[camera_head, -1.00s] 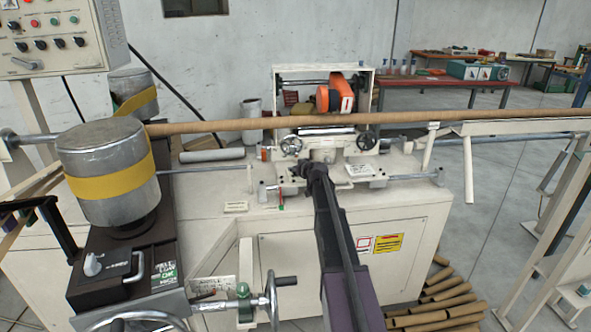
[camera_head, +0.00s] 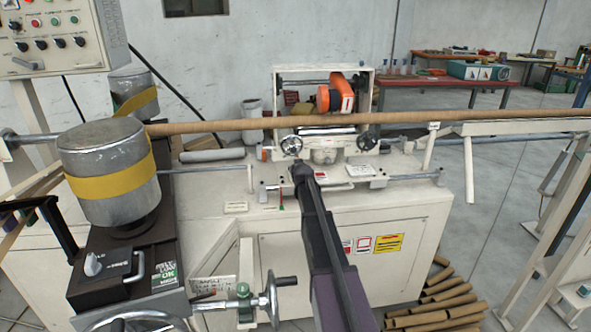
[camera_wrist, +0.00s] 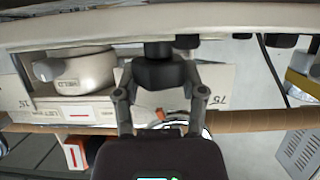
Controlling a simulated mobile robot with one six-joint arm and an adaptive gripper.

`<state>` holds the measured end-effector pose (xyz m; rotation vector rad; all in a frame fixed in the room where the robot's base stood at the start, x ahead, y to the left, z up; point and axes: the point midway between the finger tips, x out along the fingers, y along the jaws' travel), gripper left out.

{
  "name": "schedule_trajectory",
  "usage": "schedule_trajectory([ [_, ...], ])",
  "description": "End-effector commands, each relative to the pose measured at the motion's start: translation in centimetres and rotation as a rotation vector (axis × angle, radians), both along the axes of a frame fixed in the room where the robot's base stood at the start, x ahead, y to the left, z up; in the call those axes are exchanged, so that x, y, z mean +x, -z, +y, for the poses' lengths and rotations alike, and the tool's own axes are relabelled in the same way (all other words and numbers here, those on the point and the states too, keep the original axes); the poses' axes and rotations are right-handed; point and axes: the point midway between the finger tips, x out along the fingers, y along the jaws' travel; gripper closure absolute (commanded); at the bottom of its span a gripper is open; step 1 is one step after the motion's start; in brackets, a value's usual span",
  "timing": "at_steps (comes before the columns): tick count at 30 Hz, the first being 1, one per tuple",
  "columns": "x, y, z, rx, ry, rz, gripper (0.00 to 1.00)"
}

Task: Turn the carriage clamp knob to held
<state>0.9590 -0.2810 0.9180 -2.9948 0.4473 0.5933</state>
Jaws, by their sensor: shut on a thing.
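My gripper (camera_head: 301,172) is at the front of the carriage (camera_head: 323,157), below the long brown tube, in the head view. In the wrist view, my gripper (camera_wrist: 160,85) has its two fingers closed on a dark block with a short stem, which appears to be the carriage clamp knob (camera_wrist: 158,70). My gripper hides the knob in the head view. A pale rounded part (camera_wrist: 82,72) with small lettering lies left of the fingers in the wrist view. I cannot tell from these frames which setting the knob points to.
The brown tube (camera_head: 235,125) runs across the machine above the carriage. A metal drum with a yellow band (camera_head: 108,172) stands at left. A large handwheel (camera_head: 271,299) is at the front. Cardboard tubes (camera_head: 440,300) lie on the floor at right.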

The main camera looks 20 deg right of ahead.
Motion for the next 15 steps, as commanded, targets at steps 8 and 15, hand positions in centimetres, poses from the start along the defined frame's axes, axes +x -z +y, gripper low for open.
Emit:
schedule_trajectory([
  [8,-0.02,0.07,0.14,0.001,0.087,0.003,0.95],
  [15,-0.01,0.09,0.16,0.001,0.165,0.004,0.95],
])
